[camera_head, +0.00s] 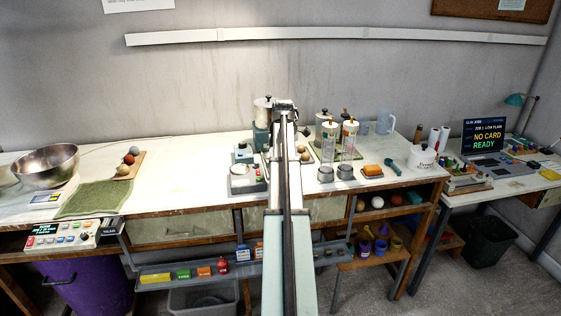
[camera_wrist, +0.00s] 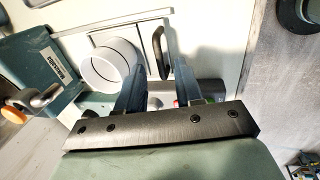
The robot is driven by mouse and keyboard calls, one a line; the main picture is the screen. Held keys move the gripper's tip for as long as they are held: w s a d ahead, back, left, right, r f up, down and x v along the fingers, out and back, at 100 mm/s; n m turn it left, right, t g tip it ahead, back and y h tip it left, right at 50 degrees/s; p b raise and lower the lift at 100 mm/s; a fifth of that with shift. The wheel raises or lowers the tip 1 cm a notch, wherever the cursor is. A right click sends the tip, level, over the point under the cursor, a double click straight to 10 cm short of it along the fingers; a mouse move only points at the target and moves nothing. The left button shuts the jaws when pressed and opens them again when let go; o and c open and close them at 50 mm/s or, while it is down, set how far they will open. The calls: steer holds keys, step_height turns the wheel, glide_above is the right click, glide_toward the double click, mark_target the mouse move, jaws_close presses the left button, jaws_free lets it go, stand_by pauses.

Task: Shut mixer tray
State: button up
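In the wrist view, a pale flat tray (camera_wrist: 128,30) carries a round white cup (camera_wrist: 108,63). A dark bar handle (camera_wrist: 160,52) stands along the tray's right side. This looks like the mixer tray; how far it is out cannot be told. A teal housing with a label (camera_wrist: 50,62) is at its left. My gripper (camera_wrist: 158,68) has its two dark fingers apart, with the handle's near end in line with the gap between them. Contact cannot be made out. In the head view my arm hides much of this area; the gripper end (camera_head: 285,106) is seen end-on.
Pale devices (camera_head: 243,178) stand left of my arm. A metal bowl (camera_head: 45,165) and green cloth (camera_head: 93,198) lie far left. A screen (camera_head: 484,136) reads "NO CARD READY". The bench's left middle is fairly clear.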

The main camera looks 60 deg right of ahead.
steer(key=shift+w+d+f, duration=0.15)
steer(key=shift+f, duration=0.75)
steer(key=shift+c, duration=0.2)
jaws_close()
stand_by(0.8)
